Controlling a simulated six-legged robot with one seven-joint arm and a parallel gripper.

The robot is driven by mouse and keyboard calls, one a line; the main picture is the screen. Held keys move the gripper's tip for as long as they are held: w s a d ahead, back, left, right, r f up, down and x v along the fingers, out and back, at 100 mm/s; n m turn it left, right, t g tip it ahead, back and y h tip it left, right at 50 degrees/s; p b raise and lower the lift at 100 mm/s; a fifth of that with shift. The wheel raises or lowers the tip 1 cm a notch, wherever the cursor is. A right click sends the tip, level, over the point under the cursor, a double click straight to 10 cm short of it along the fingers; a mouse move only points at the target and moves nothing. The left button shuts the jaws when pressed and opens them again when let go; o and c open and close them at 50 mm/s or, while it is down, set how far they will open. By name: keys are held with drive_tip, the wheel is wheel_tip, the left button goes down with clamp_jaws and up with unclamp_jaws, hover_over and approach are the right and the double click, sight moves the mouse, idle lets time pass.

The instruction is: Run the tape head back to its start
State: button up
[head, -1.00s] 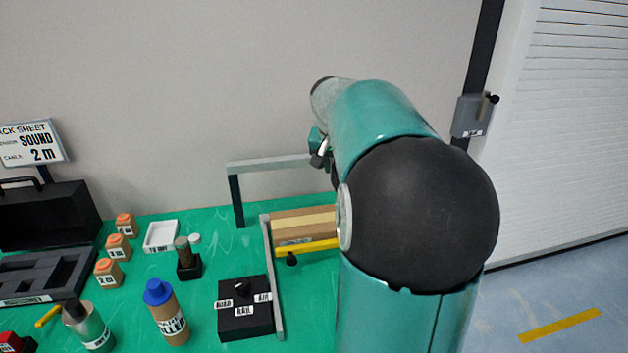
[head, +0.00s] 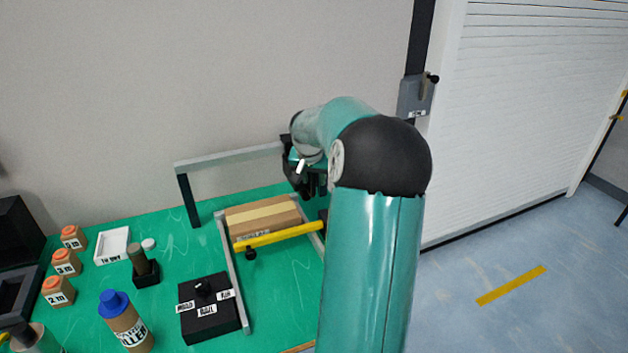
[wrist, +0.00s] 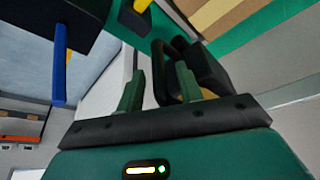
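In the wrist view my gripper (wrist: 160,75) has its two green fingers apart. A black block with a loop-shaped handle (wrist: 195,68), which looks like the tape head, lies just beyond and between the fingertips. I cannot tell whether the fingers touch it. In the head view my gripper is small and dark at the end of the teal arm, near the right end of the grey overhead rail (head: 230,158), and largely hides the tape head there. A brown carton (head: 262,218) with a pale tape strip along its top lies below.
A yellow bar (head: 280,236) with a black knob crosses in front of the carton, between grey side rails (head: 234,275). A black selector box (head: 210,315), a blue-capped bottle (head: 125,325), small labelled blocks (head: 66,262) and a white tray (head: 112,246) stand left on the green table.

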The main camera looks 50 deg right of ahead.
drive_tip(key=shift+w+d+f, duration=0.1)
drive_tip(key=shift+d+f, duration=0.15)
drive_tip(key=shift+f, duration=0.35)
clamp_jaws()
drive_tip(key=shift+w+a, duration=0.1)
drive_tip(key=w+a, duration=0.7)
drive_tip(key=a, duration=0.5)
drive_tip(key=w+a, duration=0.7)
drive_tip(key=a, duration=0.5)
drive_tip(key=shift+w+a, duration=0.25)
unclamp_jaws()
